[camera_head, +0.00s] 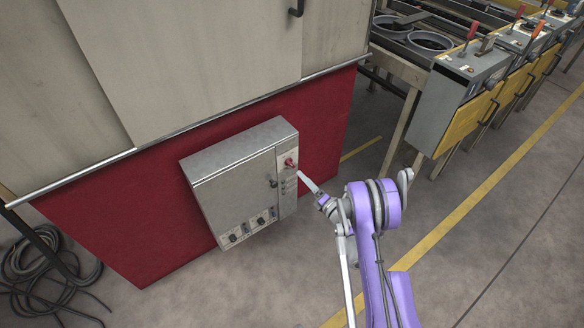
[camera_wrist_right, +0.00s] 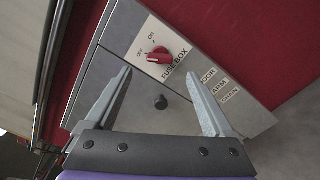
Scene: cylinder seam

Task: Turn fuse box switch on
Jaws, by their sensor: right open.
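The grey fuse box (camera_head: 235,185) is fixed to the red lower panel of a large cabinet. Its red rotary switch (camera_head: 290,163) sits near the top of the right-hand strip. In the right wrist view the red switch (camera_wrist_right: 159,56) is on a white label reading ON, OFF and FUSE BOX; its pointer lies nearer the OFF mark. My right gripper (camera_head: 308,182) is just right of and below the switch. In the wrist view its two fingers (camera_wrist_right: 160,95) are apart and empty, with the switch beyond their tips. My left gripper is not in view.
More dials (camera_head: 250,226) line the box's lower edge. Coiled cables (camera_head: 45,265) lie on the floor at left. Yellow-grey machines (camera_head: 465,85) stand at right. The floor between is open.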

